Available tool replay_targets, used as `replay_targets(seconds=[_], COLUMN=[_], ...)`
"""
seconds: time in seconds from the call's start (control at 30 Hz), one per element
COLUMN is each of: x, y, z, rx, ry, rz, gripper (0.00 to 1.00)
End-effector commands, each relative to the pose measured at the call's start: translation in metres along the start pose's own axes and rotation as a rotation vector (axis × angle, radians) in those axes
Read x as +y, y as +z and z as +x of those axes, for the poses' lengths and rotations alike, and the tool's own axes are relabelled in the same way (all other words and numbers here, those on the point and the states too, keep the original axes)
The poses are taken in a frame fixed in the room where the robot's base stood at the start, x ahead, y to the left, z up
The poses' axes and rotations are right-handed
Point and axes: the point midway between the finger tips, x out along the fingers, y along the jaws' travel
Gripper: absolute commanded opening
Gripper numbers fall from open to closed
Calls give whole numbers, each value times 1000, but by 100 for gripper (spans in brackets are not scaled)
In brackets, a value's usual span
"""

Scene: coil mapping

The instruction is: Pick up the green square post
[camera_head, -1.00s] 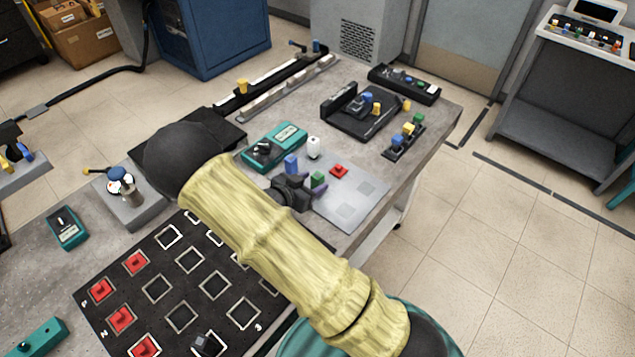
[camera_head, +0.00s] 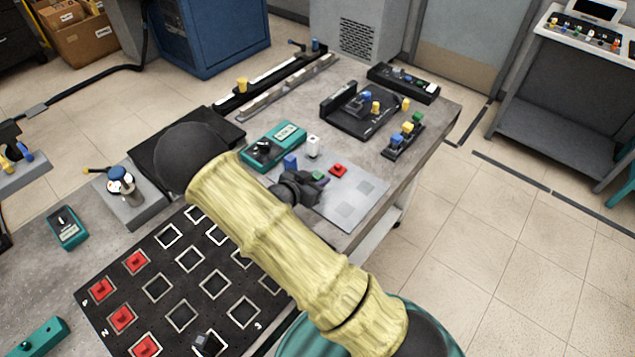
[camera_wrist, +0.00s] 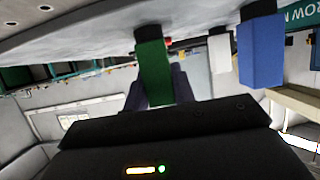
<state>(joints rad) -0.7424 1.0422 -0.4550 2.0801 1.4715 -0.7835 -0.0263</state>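The green square post (camera_head: 319,176) stands on the grey pad (camera_head: 358,194) at the near right of the table, partly hidden by my gripper (camera_head: 314,186) in the head view. In the wrist view, which is upside down, the green post (camera_wrist: 153,68) hangs from the tabletop edge at the top. Its free end lies between the two dark fingers of my gripper (camera_wrist: 158,92), one on each side. The fingers look open around it; I cannot tell whether either touches it.
A blue post (camera_head: 290,161), a white cylinder (camera_head: 313,146) and a red piece (camera_head: 338,170) stand close to the green post. A teal meter (camera_head: 274,146) lies behind them. The blue post (camera_wrist: 261,50) and white post (camera_wrist: 219,53) are to the right in the wrist view.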

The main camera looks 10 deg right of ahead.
Motion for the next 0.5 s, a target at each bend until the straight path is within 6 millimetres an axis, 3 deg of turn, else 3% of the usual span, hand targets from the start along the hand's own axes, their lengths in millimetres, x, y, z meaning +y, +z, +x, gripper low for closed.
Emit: replay_targets(seconds=[0.33,0.5], x=[-1,-1], y=[-2,-16], z=[-2,-7], rx=[1,1], ry=[-3,-2], rz=[0,3], gripper=[1,1])
